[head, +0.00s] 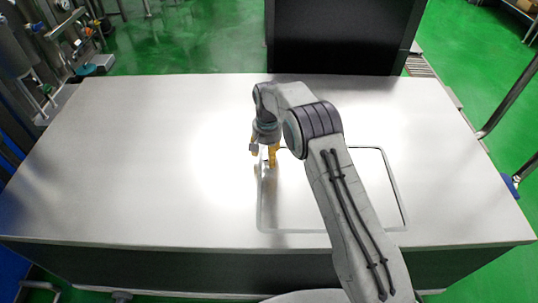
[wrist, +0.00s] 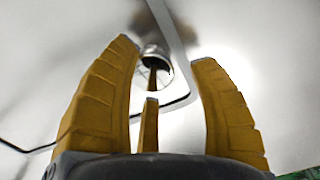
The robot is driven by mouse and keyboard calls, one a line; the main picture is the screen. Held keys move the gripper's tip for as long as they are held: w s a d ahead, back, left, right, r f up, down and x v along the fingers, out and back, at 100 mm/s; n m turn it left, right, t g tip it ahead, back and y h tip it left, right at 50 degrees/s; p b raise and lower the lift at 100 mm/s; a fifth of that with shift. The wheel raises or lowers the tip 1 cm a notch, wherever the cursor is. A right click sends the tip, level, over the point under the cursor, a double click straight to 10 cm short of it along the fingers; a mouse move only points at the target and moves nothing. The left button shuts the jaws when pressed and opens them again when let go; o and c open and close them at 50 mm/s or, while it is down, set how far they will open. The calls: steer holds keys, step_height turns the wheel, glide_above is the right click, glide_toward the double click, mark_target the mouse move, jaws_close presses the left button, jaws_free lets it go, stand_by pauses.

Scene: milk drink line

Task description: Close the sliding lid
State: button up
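The sliding lid appears as a pale, flush panel (head: 375,190) within a rounded rectangular outline in the white tabletop; my arm covers part of it. How far it is open is hard to tell. My gripper (head: 264,162) points down at the outline's left side, near its far left corner. In the wrist view my gripper's yellow fingers (wrist: 165,55) are spread apart. A small shiny round metal knob (wrist: 152,50) shows between the fingertips, beside a pale diagonal strip. I see no finger clearly closed on it.
The white tabletop (head: 160,150) is clear to the left of the outline. A dark box-like block (head: 340,35) stands behind the table. Pipes and machinery (head: 70,40) stand at the far left, and a rail (head: 510,95) at the right. The floor is green.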

steer(key=shift+o, duration=0.9)
steer(key=shift+s+d, duration=0.1)
step_height(320, 180, up, 12)
stand_by(0.6)
